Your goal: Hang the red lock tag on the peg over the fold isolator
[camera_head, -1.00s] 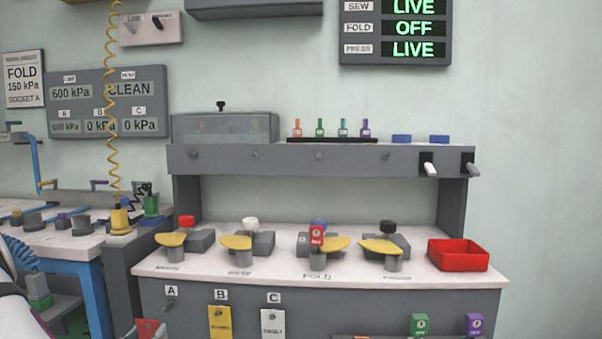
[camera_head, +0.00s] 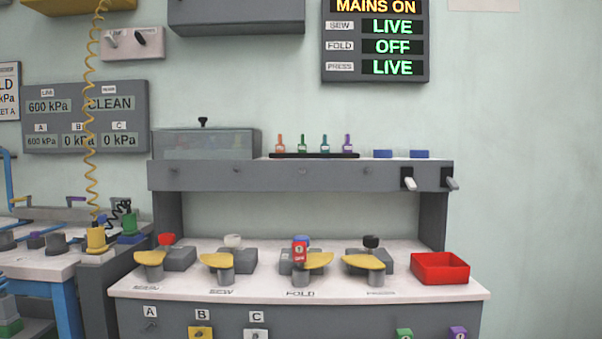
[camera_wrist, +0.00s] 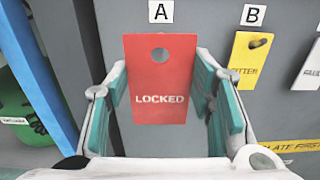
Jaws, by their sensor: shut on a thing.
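My gripper (camera_wrist: 162,100) is shut on the red lock tag (camera_wrist: 160,80) in the wrist view. The tag is upright, with a hole near its top and "LOCKED" facing the camera. It is in front of the grey panel below label A. Neither gripper nor tag shows in the head view. The fold isolator (camera_head: 318,261) has a yellow handle pointing right, and a red padlock (camera_head: 299,253) sits at it. Above it, a small peg (camera_head: 303,172) on the grey shelf front is bare.
Other isolators stand on the bench, such as the sew one (camera_head: 216,261). A red tray (camera_head: 440,268) is at the right end. Two lever switches (camera_head: 408,180) jut from the shelf's right. A yellow tag (camera_wrist: 248,55) hangs under B, close right of my gripper.

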